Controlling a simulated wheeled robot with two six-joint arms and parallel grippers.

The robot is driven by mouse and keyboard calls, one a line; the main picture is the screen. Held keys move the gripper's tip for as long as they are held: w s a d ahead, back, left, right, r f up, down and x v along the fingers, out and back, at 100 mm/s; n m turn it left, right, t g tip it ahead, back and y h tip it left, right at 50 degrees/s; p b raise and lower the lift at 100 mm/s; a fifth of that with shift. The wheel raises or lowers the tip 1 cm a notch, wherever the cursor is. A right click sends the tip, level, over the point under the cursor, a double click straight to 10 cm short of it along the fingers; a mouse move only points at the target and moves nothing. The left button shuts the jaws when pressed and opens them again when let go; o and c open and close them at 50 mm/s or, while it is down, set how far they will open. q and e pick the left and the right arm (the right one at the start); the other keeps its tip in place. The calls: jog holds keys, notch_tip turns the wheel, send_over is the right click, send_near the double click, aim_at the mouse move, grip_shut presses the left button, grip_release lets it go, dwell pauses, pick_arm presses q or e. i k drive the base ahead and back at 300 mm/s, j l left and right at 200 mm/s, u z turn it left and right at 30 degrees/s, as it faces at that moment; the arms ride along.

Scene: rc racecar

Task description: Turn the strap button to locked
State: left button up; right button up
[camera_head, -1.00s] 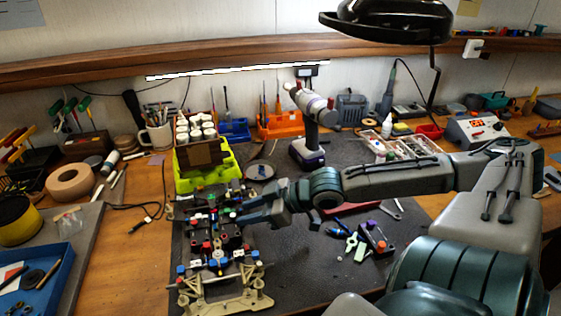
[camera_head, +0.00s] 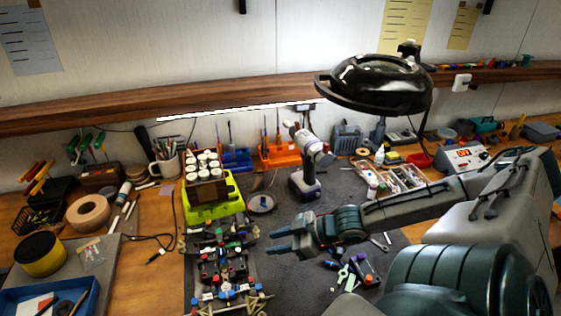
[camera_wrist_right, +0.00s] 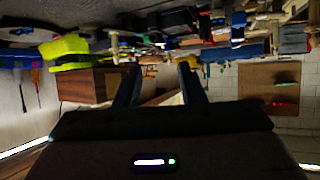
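The RC car chassis (camera_head: 224,268) lies on the dark mat at the lower middle of the head view, a dense mix of red, blue, green and black parts. Its near end is cut off by the frame edge. I cannot pick out the strap button or its setting at this size. My right gripper (camera_head: 268,241) is just right of the chassis, apart from it, pointing left. In the right wrist view the two fingers of this gripper (camera_wrist_right: 160,75) stand apart with nothing between them. My left gripper is not in view.
A cordless drill (camera_head: 305,180) and a round dish (camera_head: 262,202) stand behind the gripper. Small tools and parts (camera_head: 352,272) lie to the right. A black lamp (camera_head: 375,84) hangs above. Mat near the dish is clear.

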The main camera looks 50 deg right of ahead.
aim_at(221, 251)
jog(key=k, duration=1.5)
